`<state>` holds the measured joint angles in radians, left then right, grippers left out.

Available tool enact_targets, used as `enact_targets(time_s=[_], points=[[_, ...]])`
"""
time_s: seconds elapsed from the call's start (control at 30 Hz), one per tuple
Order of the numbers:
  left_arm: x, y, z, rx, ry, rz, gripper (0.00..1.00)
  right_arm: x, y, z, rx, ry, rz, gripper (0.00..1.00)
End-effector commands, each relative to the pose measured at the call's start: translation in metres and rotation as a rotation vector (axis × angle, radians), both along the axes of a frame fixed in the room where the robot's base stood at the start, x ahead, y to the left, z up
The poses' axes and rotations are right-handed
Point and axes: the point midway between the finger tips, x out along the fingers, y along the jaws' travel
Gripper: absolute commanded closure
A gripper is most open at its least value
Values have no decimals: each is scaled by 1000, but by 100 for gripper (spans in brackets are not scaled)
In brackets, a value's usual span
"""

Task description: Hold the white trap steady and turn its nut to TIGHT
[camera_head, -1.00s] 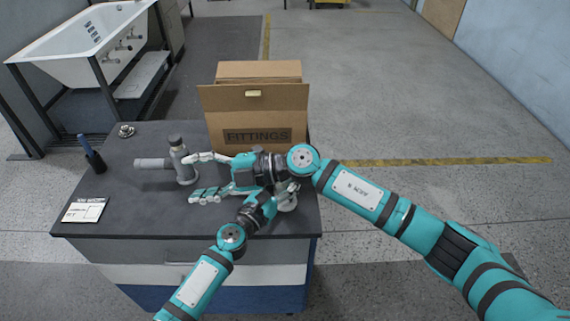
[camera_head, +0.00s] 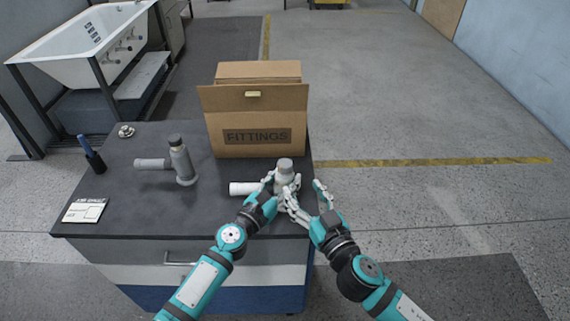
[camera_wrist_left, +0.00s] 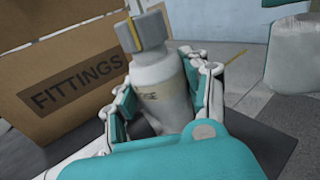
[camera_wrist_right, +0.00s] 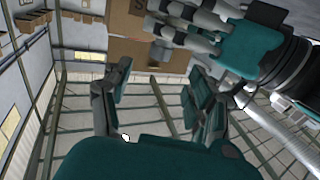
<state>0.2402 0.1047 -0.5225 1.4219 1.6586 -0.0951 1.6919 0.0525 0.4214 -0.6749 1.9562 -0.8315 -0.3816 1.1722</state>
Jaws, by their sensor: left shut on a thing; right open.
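The white trap (camera_head: 243,188) stands on the right part of the workbench, its pipe pointing left and its grey nut (camera_head: 285,164) on top. My left gripper (camera_head: 281,194) is shut around the trap's body below the nut. In the left wrist view the fingers hold the white body (camera_wrist_left: 162,88), and the grey nut (camera_wrist_left: 141,33) stands clear above them. My right gripper (camera_head: 310,198) is open and empty, just right of the trap, at about the same height. The right wrist view shows its spread fingers (camera_wrist_right: 160,105) with nothing between them. I cannot read any TIGHT mark.
A grey trap (camera_head: 182,162) stands left of the white one. The FITTINGS box (camera_head: 257,135) is close behind. A card (camera_head: 84,211), a pen holder (camera_head: 96,162) and a small metal part (camera_head: 126,131) are on the bench's left. The front middle of the workbench (camera_head: 150,215) is clear.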

Motion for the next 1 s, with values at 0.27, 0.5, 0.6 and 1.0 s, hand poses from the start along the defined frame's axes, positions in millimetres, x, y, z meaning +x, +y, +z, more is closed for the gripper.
enact_targets(time_s=[0.27,0.5,0.6,1.0], points=[[0,0,1,-1,-1,0,91,53,23,2,-3,-6,2,41],[0,0,1,-1,-1,0,91,85,38,1,-2,-3,3,41],[0,0,1,-1,-1,0,91,91,41,1,-3,-3,3,41],[0,0,0,-1,-1,0,91,94,42,1,-2,-2,3,49]])
